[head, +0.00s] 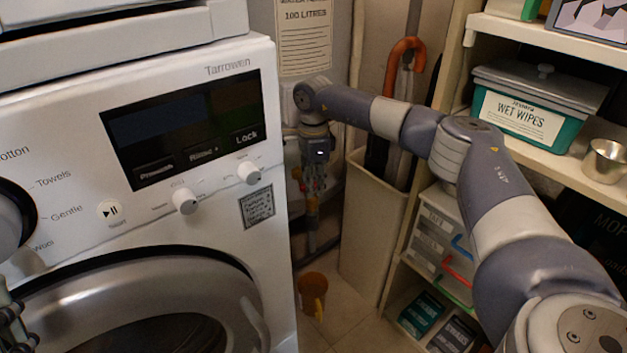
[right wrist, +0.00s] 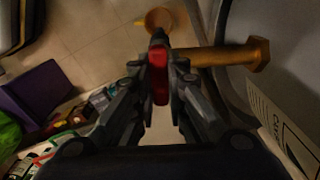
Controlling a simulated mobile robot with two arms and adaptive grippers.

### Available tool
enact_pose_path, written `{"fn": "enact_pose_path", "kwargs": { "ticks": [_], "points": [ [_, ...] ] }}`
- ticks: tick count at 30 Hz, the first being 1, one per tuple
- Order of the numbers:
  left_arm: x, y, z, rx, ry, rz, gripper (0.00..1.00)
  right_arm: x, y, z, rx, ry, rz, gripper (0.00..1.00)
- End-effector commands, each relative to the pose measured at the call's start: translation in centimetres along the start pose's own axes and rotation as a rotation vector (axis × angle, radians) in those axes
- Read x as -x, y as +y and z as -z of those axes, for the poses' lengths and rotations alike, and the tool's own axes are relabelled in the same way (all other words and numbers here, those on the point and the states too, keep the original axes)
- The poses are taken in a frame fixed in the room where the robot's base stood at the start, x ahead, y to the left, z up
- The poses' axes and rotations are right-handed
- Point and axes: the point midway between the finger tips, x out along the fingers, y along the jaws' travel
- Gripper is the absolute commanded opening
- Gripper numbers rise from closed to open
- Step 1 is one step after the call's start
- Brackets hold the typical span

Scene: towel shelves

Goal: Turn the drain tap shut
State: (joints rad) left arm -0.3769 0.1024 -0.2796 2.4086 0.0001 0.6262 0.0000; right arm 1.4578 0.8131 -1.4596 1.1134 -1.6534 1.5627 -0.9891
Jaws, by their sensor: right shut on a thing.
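The drain tap shows in the right wrist view as a brass pipe (right wrist: 225,55) with a red handle (right wrist: 159,82). My right gripper (right wrist: 160,75) is shut on the red handle, with a finger on each side. In the head view my right gripper (head: 314,185) points down in the gap between the washing machine and the shelves. The brass of the tap (head: 312,207) shows just below it, mostly hidden. Part of my left gripper (head: 10,318) shows at the lower left edge; its fingertips are not clear.
The washing machine (head: 225,225) stands close on the left. A tall bin (head: 368,235) with an umbrella (head: 405,55) and a shelf unit (head: 545,150) stand on the right. An orange cup (head: 312,290) is on the floor below the tap.

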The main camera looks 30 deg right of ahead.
Motion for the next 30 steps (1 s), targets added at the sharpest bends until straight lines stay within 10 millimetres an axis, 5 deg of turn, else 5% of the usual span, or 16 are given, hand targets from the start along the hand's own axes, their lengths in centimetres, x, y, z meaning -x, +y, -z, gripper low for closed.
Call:
{"fn": "enact_pose_path", "kwargs": {
  "ticks": [5,6,8,20,30],
  "points": [
    [0.0,0.0,0.0,0.000,0.002,0.000,0.40,0.0,0.0,0.0,-0.003,-0.001,0.000,0.00],
    [0.0,0.0,0.0,0.000,0.003,-0.001,0.40,0.0,0.0,0.0,-0.003,-0.001,0.000,0.19],
    [0.0,0.0,0.1,0.000,0.003,-0.001,0.40,0.0,0.0,0.0,-0.002,-0.001,0.000,0.33],
    [0.0,0.0,0.1,0.001,0.006,0.000,0.40,0.4,0.0,0.0,-0.001,-0.001,0.001,0.33],
    [0.0,0.0,0.1,0.001,0.005,0.000,0.40,6.6,-0.1,-0.1,-0.001,-0.003,0.004,0.33]
  ]
}}
